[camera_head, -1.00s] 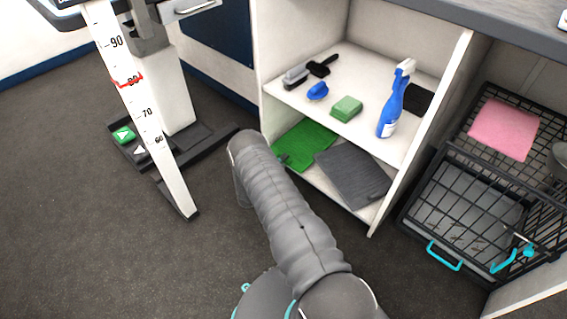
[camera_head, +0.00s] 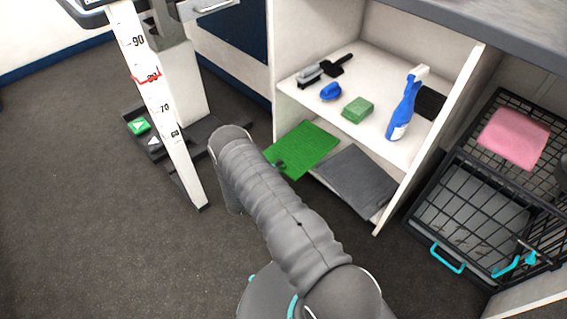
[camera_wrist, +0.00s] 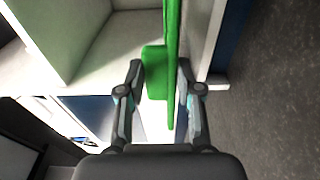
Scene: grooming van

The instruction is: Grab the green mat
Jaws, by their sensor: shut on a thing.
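The green mat (camera_head: 303,149) is a flat bright green rectangle at the left of the low shelf in the head view. Its near left part sticks out past the shelf's front edge. In the wrist view the mat (camera_wrist: 172,60) is seen nearly edge-on between the fingers. My gripper (camera_wrist: 162,75) is shut on the mat, one finger on each side of it. In the head view the gripper (camera_head: 279,165) is mostly hidden behind my arm, with a small dark part showing at the mat's near edge.
A dark grey mat (camera_head: 355,179) lies just right on the low shelf. The shelf above holds brushes (camera_head: 323,71), a green block (camera_head: 358,110) and a blue spray bottle (camera_head: 404,105). A wire crate (camera_head: 470,215) stands right, a white scale post (camera_head: 160,105) left. Open floor lies front left.

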